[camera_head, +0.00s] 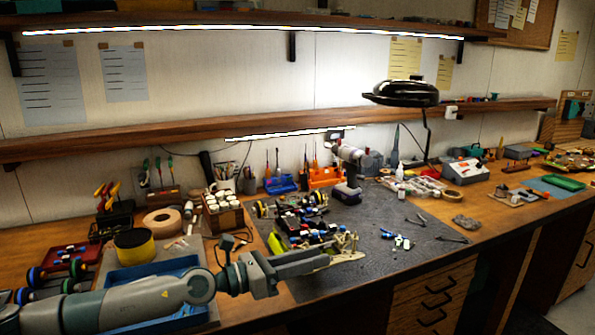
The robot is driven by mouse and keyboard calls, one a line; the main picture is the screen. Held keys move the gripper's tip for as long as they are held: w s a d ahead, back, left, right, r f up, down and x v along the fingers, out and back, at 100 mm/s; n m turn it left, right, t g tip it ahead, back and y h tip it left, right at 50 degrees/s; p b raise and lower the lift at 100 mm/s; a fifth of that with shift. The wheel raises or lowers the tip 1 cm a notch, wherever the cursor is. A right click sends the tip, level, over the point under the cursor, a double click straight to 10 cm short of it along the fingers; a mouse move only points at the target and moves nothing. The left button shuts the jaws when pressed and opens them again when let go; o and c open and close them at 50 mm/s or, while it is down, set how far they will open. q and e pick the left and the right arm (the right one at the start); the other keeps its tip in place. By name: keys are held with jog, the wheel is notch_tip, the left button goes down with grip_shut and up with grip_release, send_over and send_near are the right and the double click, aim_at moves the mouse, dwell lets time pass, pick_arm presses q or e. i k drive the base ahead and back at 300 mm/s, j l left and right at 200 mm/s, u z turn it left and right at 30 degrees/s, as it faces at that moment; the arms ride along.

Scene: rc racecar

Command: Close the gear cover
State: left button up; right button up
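The RC racecar (303,222) sits on the dark grey work mat (385,270), with its chassis and blue and black parts exposed. My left gripper (328,259) reaches in from the left, low over the mat at the near side of the car. Its grey fingers lie alongside pale tan parts (347,247) at the car's near end. I cannot tell whether they touch, or whether the fingers are open or shut. The gear cover is too small to pick out. My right gripper is not in view.
A blue tray (125,277) and a yellow-sided round tub (135,246) stand left of the mat. A black lamp (401,93) hangs above.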

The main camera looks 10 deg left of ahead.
aim_at(304, 177)
jog(key=i+j, duration=1.25)
